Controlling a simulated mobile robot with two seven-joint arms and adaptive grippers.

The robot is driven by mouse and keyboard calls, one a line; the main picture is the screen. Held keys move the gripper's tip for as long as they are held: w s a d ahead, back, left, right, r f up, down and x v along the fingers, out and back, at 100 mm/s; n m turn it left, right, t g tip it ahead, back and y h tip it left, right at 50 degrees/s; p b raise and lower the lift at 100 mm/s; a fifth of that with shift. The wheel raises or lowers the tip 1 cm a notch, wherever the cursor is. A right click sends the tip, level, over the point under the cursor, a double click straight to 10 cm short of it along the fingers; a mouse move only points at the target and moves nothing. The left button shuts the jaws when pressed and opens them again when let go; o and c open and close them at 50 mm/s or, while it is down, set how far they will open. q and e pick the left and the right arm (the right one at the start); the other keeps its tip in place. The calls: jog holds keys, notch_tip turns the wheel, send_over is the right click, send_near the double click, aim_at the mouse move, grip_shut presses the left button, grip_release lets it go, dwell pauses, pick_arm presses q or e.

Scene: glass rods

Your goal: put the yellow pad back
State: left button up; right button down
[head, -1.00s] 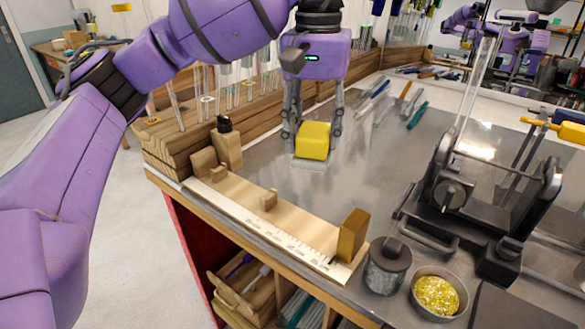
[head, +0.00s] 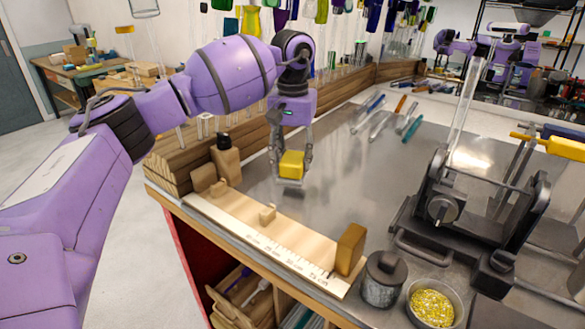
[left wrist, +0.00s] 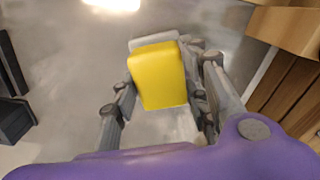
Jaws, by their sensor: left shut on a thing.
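The yellow pad (head: 291,164) is a small block held between the fingers of my left gripper (head: 290,163). It hangs over the metal bench top, and I cannot tell whether its underside touches the surface. In the left wrist view the yellow pad (left wrist: 158,76) sits between the fingers of my left gripper (left wrist: 160,95), with a pale plate partly hidden behind it. My right gripper is not in view.
A wooden ruler board (head: 250,228) with blocks lies along the bench's front edge. A dark metal fixture (head: 447,200) holding a glass rod stands at right. A lidded jar (head: 383,282) and a bowl of yellow grains (head: 432,304) are in front. The bench's middle is clear.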

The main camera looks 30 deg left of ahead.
aim_at(293, 169)
pick_arm(q)
jog(key=shift+f, duration=1.55)
jog(key=shift+f, duration=0.1)
jog(key=shift+f, duration=0.15)
jog(key=o, duration=1)
notch_tip(293, 169, up, 12)
jog(key=shift+r+b, duration=0.25)
jog(key=shift+b, duration=0.1)
jog(key=shift+f, duration=0.1)
